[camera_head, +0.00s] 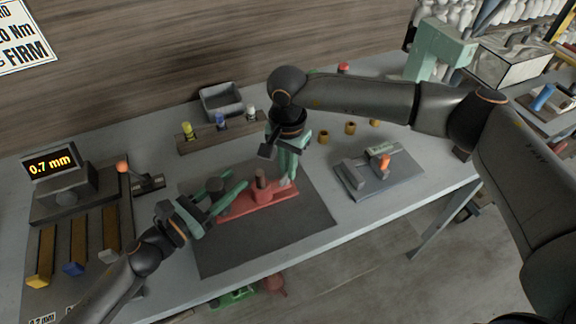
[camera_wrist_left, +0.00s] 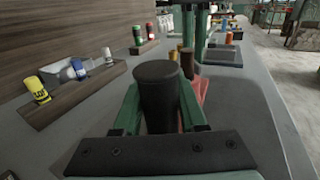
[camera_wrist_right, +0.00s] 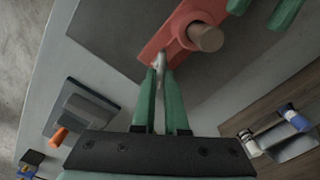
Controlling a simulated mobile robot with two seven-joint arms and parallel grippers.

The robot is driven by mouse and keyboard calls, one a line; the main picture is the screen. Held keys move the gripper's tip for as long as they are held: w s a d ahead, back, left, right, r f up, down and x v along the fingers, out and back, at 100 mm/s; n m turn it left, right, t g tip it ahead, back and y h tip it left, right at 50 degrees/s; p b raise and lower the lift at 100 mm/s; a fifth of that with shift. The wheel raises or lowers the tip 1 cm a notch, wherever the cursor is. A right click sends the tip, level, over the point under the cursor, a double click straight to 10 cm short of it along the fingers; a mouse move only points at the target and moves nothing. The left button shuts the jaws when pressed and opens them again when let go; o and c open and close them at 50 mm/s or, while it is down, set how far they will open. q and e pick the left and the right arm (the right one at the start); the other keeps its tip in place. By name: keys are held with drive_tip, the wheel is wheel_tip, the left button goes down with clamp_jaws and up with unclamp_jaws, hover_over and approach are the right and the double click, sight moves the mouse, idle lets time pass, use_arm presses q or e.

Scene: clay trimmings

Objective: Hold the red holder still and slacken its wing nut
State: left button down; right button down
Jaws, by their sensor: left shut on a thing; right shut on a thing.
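The red holder (camera_head: 258,203) lies on the dark mat in the middle of the table, with a brown upright peg (camera_head: 261,180) near its middle. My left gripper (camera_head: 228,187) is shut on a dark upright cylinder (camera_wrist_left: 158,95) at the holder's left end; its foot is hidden. In the left wrist view, the red holder (camera_wrist_left: 201,90) shows behind the right finger. My right gripper (camera_head: 287,181) points down at the holder's right end. In the right wrist view, its fingertips are shut on the small silvery wing nut (camera_wrist_right: 160,62) at the edge of the red holder (camera_wrist_right: 182,28).
A wooden rack (camera_head: 203,137) with several coloured bottles and a grey bin (camera_head: 222,101) stand behind the mat. A grey fixture (camera_head: 378,172) with an orange knob is to the right. A display reading 0.7 mm (camera_head: 52,163) stands left. The mat's front (camera_head: 275,240) is clear.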

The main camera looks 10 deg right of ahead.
idle(0.3)
drive_tip(key=c, duration=0.9)
unclamp_jaws()
drive_tip(key=shift+c, duration=0.2)
wheel_tip(320, 180, up, 12)
use_arm(q)
drive_tip(key=shift+c, duration=1.9)
unclamp_jaws()
